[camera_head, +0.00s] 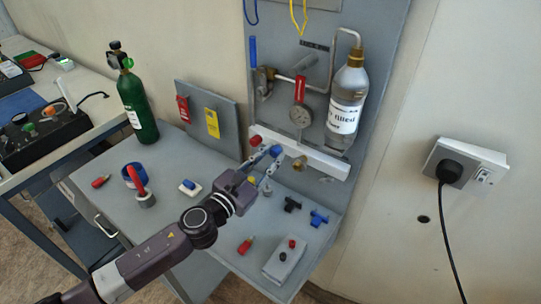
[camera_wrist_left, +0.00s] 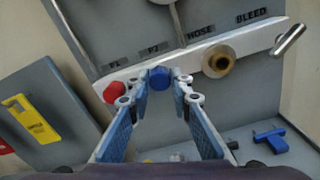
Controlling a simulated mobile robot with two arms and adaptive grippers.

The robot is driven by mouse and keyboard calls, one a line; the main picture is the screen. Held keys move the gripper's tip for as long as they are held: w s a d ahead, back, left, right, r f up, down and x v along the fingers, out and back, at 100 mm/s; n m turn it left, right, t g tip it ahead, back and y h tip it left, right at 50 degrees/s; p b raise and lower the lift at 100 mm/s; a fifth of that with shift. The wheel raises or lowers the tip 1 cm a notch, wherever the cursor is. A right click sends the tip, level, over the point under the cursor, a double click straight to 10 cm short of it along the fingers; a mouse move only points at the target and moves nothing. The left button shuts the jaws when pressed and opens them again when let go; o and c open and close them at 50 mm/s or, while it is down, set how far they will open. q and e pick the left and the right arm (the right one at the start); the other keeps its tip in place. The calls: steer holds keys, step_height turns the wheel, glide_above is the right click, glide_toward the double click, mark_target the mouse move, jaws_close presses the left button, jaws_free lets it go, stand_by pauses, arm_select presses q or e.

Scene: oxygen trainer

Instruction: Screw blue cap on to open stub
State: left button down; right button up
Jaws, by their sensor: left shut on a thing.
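The blue cap (camera_head: 275,151) is at the white rail (camera_head: 325,163) on the upright panel, between the fingertips of my left gripper (camera_head: 267,160). The left gripper is shut on it. In the left wrist view the blue cap (camera_wrist_left: 160,78) is in front of the rail below the P2 label, with the fingertips on both sides. The stub behind the cap is hidden, so I cannot tell how far on the cap is. A red cap (camera_wrist_left: 115,92) is on the rail just left, below P1. My right gripper is not in view.
A brass fitting (camera_wrist_left: 218,62) sits right of the cap under HOSE, with a metal bleed lever (camera_wrist_left: 290,40) further right. A gauge (camera_head: 301,117) and bottle (camera_head: 347,100) are above. Loose black (camera_head: 291,204) and blue (camera_head: 319,218) fittings lie on the bench (camera_head: 215,240).

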arm_select(q)
steer(key=shift+m, duration=0.7)
steer(key=shift+f+m+p, duration=0.15)
steer(key=shift+m+p, duration=0.15)
steer(key=shift+m, duration=0.3)
steer(key=shift+m+p, duration=0.65)
steer(key=shift+m, duration=0.95)
